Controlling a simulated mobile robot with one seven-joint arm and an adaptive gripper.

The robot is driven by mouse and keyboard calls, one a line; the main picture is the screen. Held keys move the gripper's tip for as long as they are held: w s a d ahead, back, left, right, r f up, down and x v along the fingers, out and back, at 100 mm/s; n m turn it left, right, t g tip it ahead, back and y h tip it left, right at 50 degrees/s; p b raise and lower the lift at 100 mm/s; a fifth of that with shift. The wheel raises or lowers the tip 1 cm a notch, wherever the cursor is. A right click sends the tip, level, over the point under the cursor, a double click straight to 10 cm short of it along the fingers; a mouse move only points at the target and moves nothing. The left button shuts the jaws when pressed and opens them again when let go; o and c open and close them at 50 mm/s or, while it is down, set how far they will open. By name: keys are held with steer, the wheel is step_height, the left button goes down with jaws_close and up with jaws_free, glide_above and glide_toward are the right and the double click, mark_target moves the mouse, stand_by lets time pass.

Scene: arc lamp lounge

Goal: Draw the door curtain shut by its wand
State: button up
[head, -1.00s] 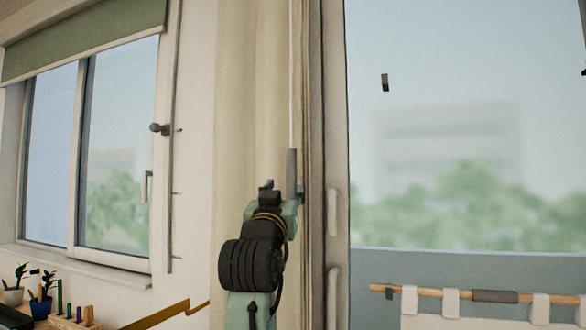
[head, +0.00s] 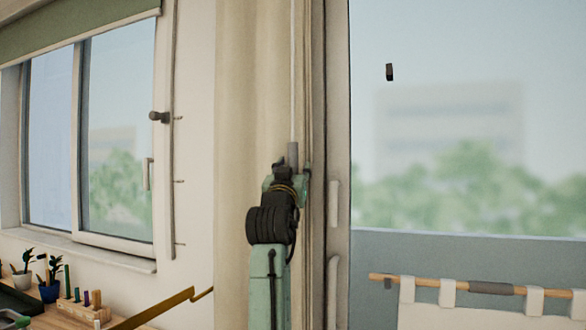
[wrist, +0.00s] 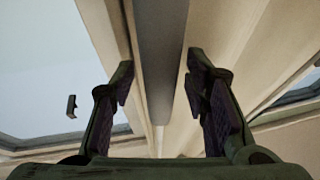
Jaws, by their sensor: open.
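The beige door curtain (head: 243,110) hangs bunched at the left side of the glass door (head: 460,130). Its wand (head: 294,80) is a thin white rod that ends in a grey handle (head: 293,152). My gripper (head: 290,174) is at the handle and hides its lower part in the head view. In the wrist view the grey handle (wrist: 161,50) runs between the two fingers of my gripper (wrist: 161,78). The fingers stand apart, one on each side of it, with gaps showing. I cannot tell the handle's exact depth between them.
The door frame (head: 338,110) with its pull handles (head: 333,205) is just right of my gripper. A window (head: 115,150) is at the left, above a wooden desk with plants (head: 48,280). A wooden rail (head: 490,288) with white loops is at the lower right.

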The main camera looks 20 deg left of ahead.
steer(key=shift+c, duration=0.2)
jaws_close()
stand_by(0.6)
